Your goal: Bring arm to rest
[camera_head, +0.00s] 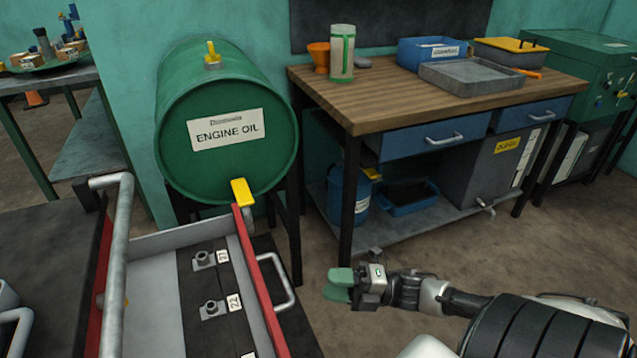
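My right arm comes in from the lower right, stretched out to the left above the brown floor. Its gripper (338,284) has green fingertips that point left, and nothing else shows at them. The two fingertips overlap from this angle, so I cannot tell whether they are apart or together. The gripper is in front of the workbench and to the right of the red-sided cart, with a gap between in the picture. My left gripper is not in view.
The red-sided cart (252,275) with grey handles stands at the lower left. A green engine oil drum (225,150) with a yellow tap is behind it. The wooden workbench (385,104) with blue drawers stands behind my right gripper. Bare floor (420,248) lies between bench and arm.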

